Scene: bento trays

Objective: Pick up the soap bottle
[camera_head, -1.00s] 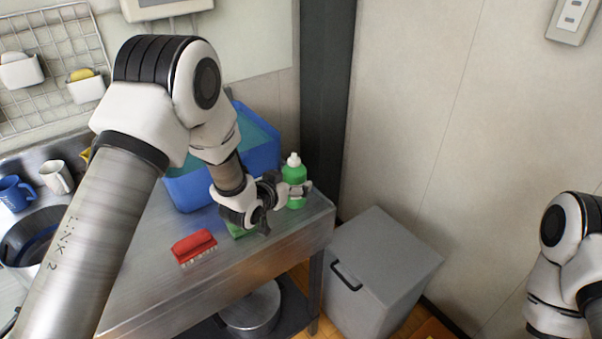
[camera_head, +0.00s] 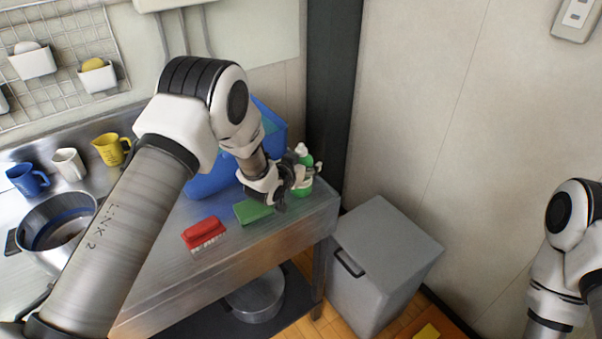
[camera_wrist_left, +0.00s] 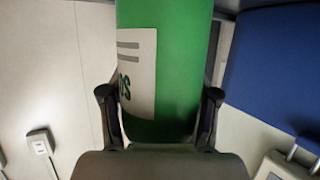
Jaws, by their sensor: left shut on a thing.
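The soap bottle (camera_head: 306,163) is green with a white cap and stands upright at the right end of the metal counter, by the blue tub. I cannot tell whether its base touches the counter. My left gripper (camera_head: 311,173) is shut on its body from the left. In the left wrist view the green bottle (camera_wrist_left: 178,65) fills the space between the two fingers of the gripper (camera_wrist_left: 160,108), its pale label with dark letters partly visible. My right arm shows at the right edge, but its gripper is out of view.
A blue tub (camera_head: 208,182) stands behind my left arm. A green sponge (camera_head: 252,211) and a red brush (camera_head: 204,234) lie on the counter (camera_head: 255,250). Several mugs stand at the left, near a pot (camera_head: 48,222). A grey bin (camera_head: 385,260) stands right of the counter.

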